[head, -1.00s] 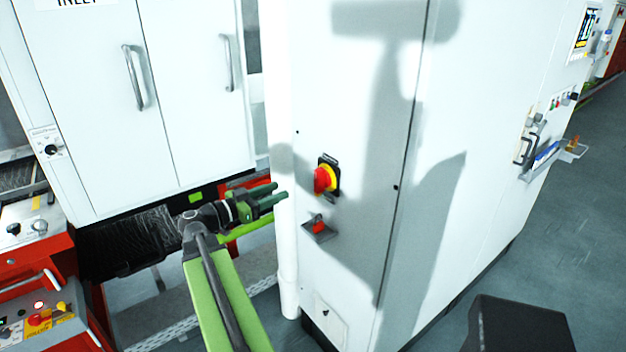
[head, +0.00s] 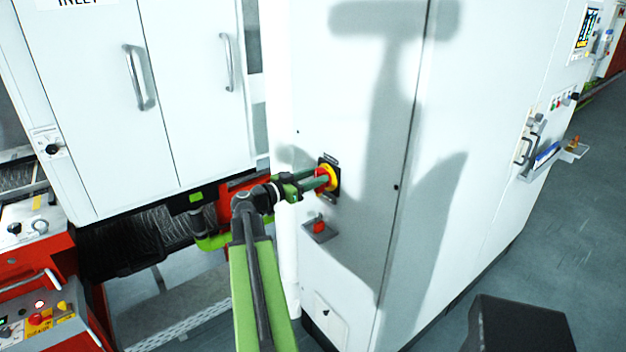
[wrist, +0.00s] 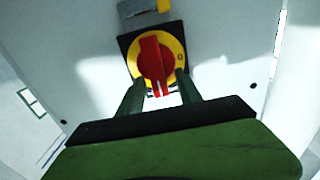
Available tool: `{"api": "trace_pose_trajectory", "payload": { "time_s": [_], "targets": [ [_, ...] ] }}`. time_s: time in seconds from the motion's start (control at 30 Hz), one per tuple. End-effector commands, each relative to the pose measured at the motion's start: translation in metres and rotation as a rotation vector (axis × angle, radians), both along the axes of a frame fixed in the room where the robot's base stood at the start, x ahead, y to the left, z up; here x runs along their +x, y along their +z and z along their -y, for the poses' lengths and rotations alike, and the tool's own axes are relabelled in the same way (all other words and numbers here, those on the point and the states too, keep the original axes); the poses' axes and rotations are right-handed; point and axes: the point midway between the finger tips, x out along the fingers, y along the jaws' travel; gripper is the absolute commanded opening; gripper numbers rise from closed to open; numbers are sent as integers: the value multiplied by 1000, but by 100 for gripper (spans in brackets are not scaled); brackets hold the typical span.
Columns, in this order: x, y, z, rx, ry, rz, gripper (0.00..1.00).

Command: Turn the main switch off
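The main switch is a red rotary knob (head: 320,172) on a yellow ring (head: 333,178) with a black plate, mounted on the white cabinet face. In the wrist view the red knob (wrist: 152,60) has its grip bar roughly upright in the picture, and an "O" mark shows on the ring to its right. My gripper (head: 316,182) is at the switch. In the wrist view my gripper (wrist: 158,83) is open, with one finger on each side of the knob's lower part. Gaps seem to remain between fingers and grip bar; contact cannot be told.
A small grey bracket with a red item (head: 319,227) sits on the cabinet (head: 360,260) just below the switch. A white double-door cabinet (head: 110,110) stands left, and a red control panel (head: 40,315) is at lower left. Grey floor (head: 570,240) is clear at right.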

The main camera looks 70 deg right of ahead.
Motion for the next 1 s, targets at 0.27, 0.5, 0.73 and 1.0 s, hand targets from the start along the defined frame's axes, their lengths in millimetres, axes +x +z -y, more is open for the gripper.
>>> {"api": "trace_pose_trajectory", "payload": {
  "time_s": [0.27, 0.5, 0.73, 1.0],
  "targets": [
    [0, 0, 0, 0, 0, 0, 5],
    [0, 0, -14, 0, 2, 0, 0],
    [0, 0, 0, 15, -2, -26, 0],
    [3, 0, 4, 98, -1, -156, 0]
  ]
}}
